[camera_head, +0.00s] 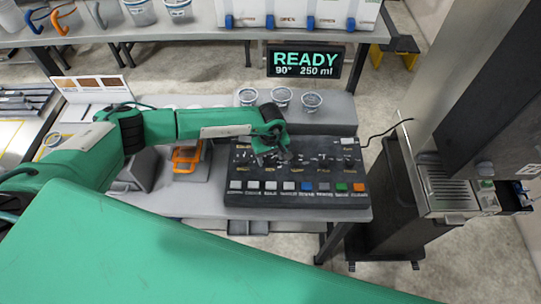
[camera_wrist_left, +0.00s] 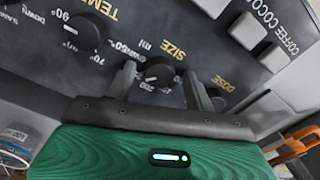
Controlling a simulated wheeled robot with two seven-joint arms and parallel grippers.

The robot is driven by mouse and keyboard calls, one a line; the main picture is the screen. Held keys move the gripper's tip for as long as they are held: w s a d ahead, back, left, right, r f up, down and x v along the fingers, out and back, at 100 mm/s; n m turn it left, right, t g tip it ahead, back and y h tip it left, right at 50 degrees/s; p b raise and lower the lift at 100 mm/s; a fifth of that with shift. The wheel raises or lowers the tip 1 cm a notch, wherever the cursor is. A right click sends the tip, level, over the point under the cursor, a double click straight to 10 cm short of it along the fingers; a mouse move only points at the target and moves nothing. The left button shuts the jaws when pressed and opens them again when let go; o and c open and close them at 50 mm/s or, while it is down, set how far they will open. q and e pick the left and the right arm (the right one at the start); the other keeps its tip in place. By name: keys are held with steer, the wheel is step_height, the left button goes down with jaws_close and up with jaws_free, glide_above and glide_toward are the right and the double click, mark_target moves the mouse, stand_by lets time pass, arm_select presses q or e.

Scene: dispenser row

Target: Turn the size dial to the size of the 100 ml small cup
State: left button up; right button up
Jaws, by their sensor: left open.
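The size dial (camera_wrist_left: 160,71) is a round black knob on the dark control panel, under yellow SIZE lettering that is upside down in the left wrist view. My left gripper (camera_wrist_left: 158,88) is open, with one finger on each side of the dial; I cannot tell whether they touch it. In the head view my left gripper (camera_head: 274,157) is over the panel (camera_head: 300,200) and hides the dial. The display (camera_head: 306,62) reads READY, 90°, 250 ml. Three small cups (camera_head: 281,97) stand behind the panel; their size marks are unreadable there. My right gripper is not in view.
The temp dial (camera_wrist_left: 83,32) and dose dial (camera_wrist_left: 216,99) flank the size dial. Coloured buttons (camera_head: 306,186) line the panel's front. An orange-framed object (camera_head: 186,153) stands left of the panel, and a tall machine (camera_head: 450,190) stands at right.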

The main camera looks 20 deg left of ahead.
arm_select(q)
steer(key=c, duration=1)
steer(key=shift+f+n+b, duration=0.15)
steer(key=shift+n+b, duration=0.35)
steer(key=shift+b, duration=0.25)
steer(key=n+b, duration=1.4)
steer(key=b, duration=0.1)
steer(key=shift+f, duration=0.1)
steer(key=n+b, duration=0.4)
steer(key=n, duration=0.1)
steer(key=shift+n+b, duration=0.3)
steer(key=shift+b, duration=0.1)
steer(key=n+b, duration=0.1)
steer(key=n, duration=0.1)
steer(key=shift+n+b, duration=0.3)
steer(key=shift+b, duration=0.1)
steer(key=n+b, duration=0.1)
steer(key=n, duration=0.2)
steer(key=shift+r+b, duration=0.25)
steer(key=shift+b, duration=0.1)
steer(key=shift+n, duration=0.4)
steer(key=shift+o, duration=0.2)
steer(key=shift+r, duration=0.1)
